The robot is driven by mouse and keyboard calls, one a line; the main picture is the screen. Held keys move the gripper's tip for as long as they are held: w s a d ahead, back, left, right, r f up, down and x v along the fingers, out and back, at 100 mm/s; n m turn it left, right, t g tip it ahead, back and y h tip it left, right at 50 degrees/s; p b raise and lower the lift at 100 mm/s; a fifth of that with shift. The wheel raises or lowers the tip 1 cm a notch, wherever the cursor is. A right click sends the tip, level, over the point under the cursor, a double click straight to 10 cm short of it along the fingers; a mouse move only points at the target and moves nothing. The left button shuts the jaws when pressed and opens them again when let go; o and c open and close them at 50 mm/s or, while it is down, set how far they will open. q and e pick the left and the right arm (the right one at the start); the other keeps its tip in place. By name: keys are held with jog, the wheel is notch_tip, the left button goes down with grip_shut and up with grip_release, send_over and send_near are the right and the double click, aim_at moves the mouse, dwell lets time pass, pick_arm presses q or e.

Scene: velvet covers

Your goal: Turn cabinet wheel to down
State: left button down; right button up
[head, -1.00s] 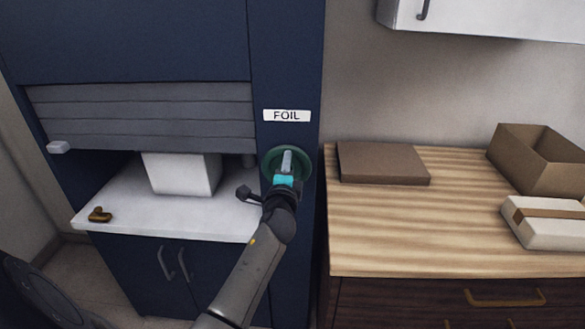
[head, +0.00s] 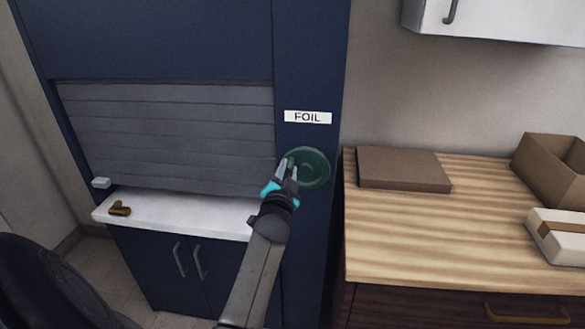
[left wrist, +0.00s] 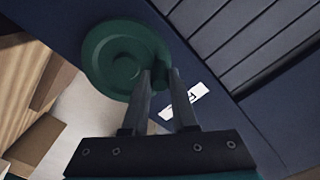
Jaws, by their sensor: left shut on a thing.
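The green cabinet wheel (head: 314,168) is on the blue cabinet's right post, below a white FOIL label (head: 307,117). My left gripper (head: 286,168) is at the wheel's left edge, shut on its knob. In the left wrist view the wheel (left wrist: 112,62) shows with a round hub, and the fingers (left wrist: 163,80) are on either side of the green knob at its rim. The grey slatted shutter (head: 170,135) is low, with a small gap above the white shelf (head: 215,212). My right gripper is not in view.
A brown knob-like piece (head: 119,208) lies on the shelf's left end. To the right is a wooden counter (head: 400,240) with a flat brown box (head: 403,168), an open carton (head: 555,165) and a taped white box (head: 560,235). A white wall cabinet (head: 500,20) hangs above.

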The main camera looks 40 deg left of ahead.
pick_arm(q)
jog(key=shift+s+a+f+n, duration=0.1)
jog(key=shift+a+f+n, duration=0.2)
jog(key=shift+n, duration=0.55)
jog(key=shift+s+a+f+n, duration=0.15)
jog(key=shift+f+n, duration=0.3)
jog(key=shift+n, duration=0.45)
jog(key=shift+s+a+f+n, duration=0.1)
jog(key=shift+f+n, duration=0.25)
jog(key=shift+n, duration=0.5)
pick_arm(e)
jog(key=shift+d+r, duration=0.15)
pick_arm(q)
jog(key=shift+f, duration=0.1)
jog(key=c, duration=0.7)
grip_release()
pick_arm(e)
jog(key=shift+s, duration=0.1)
